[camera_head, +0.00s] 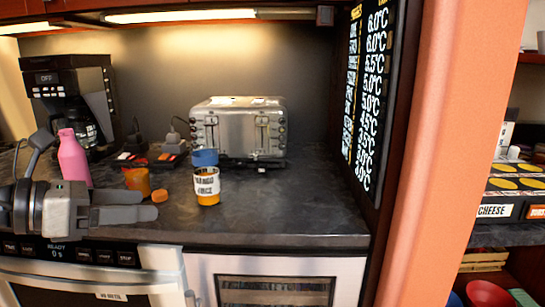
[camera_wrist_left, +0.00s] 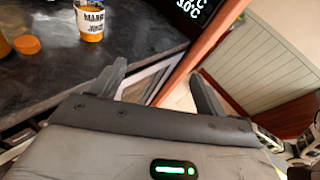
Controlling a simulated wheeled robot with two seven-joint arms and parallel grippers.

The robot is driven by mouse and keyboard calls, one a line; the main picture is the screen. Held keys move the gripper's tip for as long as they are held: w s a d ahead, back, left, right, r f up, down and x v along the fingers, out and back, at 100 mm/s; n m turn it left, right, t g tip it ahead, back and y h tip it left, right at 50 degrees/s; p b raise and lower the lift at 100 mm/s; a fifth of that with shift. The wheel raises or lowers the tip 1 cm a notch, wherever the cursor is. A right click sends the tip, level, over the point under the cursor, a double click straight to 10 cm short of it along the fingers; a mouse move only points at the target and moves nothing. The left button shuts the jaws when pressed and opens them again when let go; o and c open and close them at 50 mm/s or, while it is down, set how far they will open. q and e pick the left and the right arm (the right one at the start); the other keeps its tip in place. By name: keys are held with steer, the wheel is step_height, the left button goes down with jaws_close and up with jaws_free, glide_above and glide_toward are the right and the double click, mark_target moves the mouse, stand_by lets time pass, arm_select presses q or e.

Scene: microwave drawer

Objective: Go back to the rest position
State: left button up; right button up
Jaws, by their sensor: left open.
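My left gripper (camera_head: 157,204) is at the left in the head view, in front of the counter's front edge and above the drawer appliance. It is open, with nothing between its fingers. In the left wrist view its two fingers (camera_wrist_left: 160,80) stand wide apart with an empty gap. The microwave drawer (camera_head: 90,280) is below the counter at the lower left, under a dark control panel (camera_head: 60,250) reading "READY". The gripper and arm hide part of the counter edge. My right gripper is not in view.
The dark counter (camera_head: 290,205) holds a pink bottle (camera_head: 72,160), a coffee maker (camera_head: 75,95), a toaster (camera_head: 240,132), an orange jar (camera_head: 138,180), a loose orange lid (camera_head: 160,195) and a mango juice jar (camera_head: 207,186). An orange post (camera_head: 445,130) stands at right. The counter's right front is clear.

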arm_select(q)
steer(key=d+f+n+t+h+p, duration=0.1)
steer(key=d+f+n+h, duration=0.1)
steer(key=d+n+h, duration=0.35)
steer(key=s+a+f+n+t+y+p, duration=0.15)
steer(key=f+n+t+y, duration=0.25)
steer(key=f+n+y, duration=0.8)
steer(key=s+a+f+n+t+y+p, duration=0.1)
steer(key=s+f+n+t, duration=0.4)
steer(key=n, duration=1.4)
steer(key=s+d+f+n+g, duration=0.2)
steer(key=s+f+n+g, duration=0.1)
steer(key=f, duration=0.3)
steer(key=s+d+f+n+g+p, duration=0.1)
steer(key=s+d+f+n+g, duration=0.1)
steer(key=s+f+g, duration=0.3)
step_height(320, 180, down, 2)
steer(key=shift+s+d+f+n+y, duration=0.15)
steer(key=shift+s+d+n+y, duration=0.1)
steer(key=shift+n+y, duration=0.3)
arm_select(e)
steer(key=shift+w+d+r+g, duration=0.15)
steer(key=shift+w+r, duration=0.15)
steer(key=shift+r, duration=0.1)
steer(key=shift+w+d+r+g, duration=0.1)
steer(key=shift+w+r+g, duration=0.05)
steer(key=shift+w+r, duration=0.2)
